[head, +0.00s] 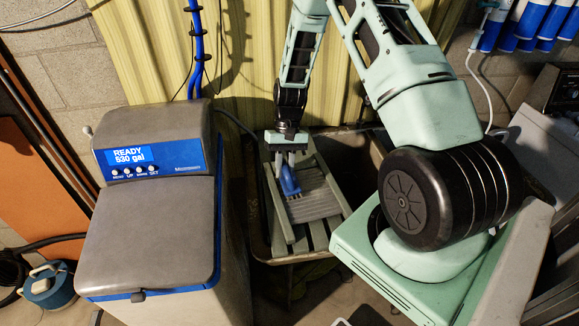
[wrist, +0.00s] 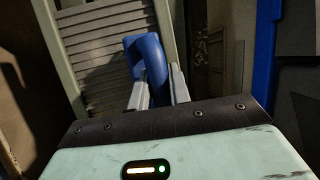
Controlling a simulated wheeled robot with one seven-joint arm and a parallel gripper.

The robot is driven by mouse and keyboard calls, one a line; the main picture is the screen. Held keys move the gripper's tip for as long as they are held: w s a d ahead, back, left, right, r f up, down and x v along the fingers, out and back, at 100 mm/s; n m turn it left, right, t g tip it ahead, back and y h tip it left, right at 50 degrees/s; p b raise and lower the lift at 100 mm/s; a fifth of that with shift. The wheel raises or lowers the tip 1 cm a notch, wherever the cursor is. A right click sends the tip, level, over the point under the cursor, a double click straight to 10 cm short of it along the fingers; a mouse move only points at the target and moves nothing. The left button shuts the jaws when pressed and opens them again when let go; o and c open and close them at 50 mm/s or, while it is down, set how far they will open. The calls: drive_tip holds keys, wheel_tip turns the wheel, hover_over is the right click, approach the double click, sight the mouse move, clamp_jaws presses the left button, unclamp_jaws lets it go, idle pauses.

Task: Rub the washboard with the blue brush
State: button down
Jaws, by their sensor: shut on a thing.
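The blue brush (head: 289,181) is held in my gripper (head: 288,158), whose fingers point down at its handle. In the wrist view the brush (wrist: 147,57) shows as a blue loop at my gripper's fingertips (wrist: 158,83). The washboard (head: 318,203), a ribbed grey panel in a pale frame, leans in a basin. It also shows in the wrist view (wrist: 97,47), left of and behind the brush. The brush is over the ribbed part in the head view.
A grey water softener (head: 155,225) with a blue display panel stands left of the basin (head: 262,240). My arm's base sits to the right. Blue pipes (head: 196,50) run up the yellow corrugated wall (head: 150,60). Blue bottles (head: 525,25) hang at the top right.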

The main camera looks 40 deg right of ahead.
drive_tip(key=shift+w+a, duration=0.65)
drive_tip(key=shift+a, duration=0.35)
drive_tip(key=shift+r, duration=0.1)
drive_tip(key=shift+r+p, duration=2.2)
drive_tip(key=shift+r, duration=0.75)
drive_tip(key=shift+r, duration=0.1)
wheel_tip(320, 180, up, 3)
drive_tip(key=shift+f+p, duration=0.1)
drive_tip(key=shift+p, duration=1)
